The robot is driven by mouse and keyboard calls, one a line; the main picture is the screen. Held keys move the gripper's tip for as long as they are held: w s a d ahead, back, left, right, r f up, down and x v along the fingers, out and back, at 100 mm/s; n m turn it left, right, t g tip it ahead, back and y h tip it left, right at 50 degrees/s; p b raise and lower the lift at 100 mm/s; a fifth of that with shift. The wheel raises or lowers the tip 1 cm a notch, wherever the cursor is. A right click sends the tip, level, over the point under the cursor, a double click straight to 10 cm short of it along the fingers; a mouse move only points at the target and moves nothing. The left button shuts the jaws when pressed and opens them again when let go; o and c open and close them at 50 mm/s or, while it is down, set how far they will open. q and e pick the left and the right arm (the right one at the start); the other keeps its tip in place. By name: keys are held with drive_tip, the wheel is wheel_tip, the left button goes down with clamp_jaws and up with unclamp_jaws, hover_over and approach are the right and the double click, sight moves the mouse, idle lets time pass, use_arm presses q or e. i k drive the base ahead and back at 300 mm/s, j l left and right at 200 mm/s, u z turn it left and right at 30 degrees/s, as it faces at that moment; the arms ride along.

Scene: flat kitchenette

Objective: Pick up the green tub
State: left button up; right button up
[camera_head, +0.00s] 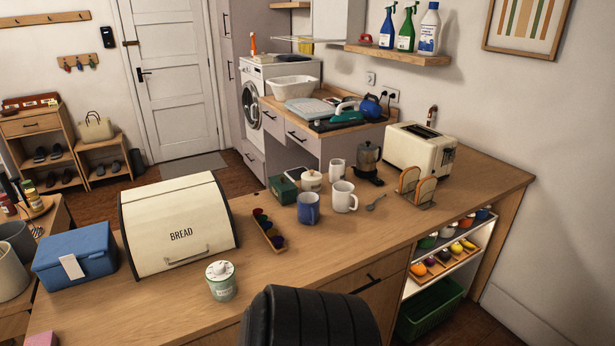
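Neither of my grippers is in view, and nothing touches the small tub.
The cream bread box (180,222) and a blue box (75,255) stand left of the tub. A rack of coffee capsules (269,229), a blue mug (308,208) and a white mug (344,196) are behind it. A black ribbed shape (310,318) rises at the front. Counter (345,250) right of the tub is clear.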

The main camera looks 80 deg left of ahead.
sight(223, 286)
drive_tip(key=u, duration=2.65)
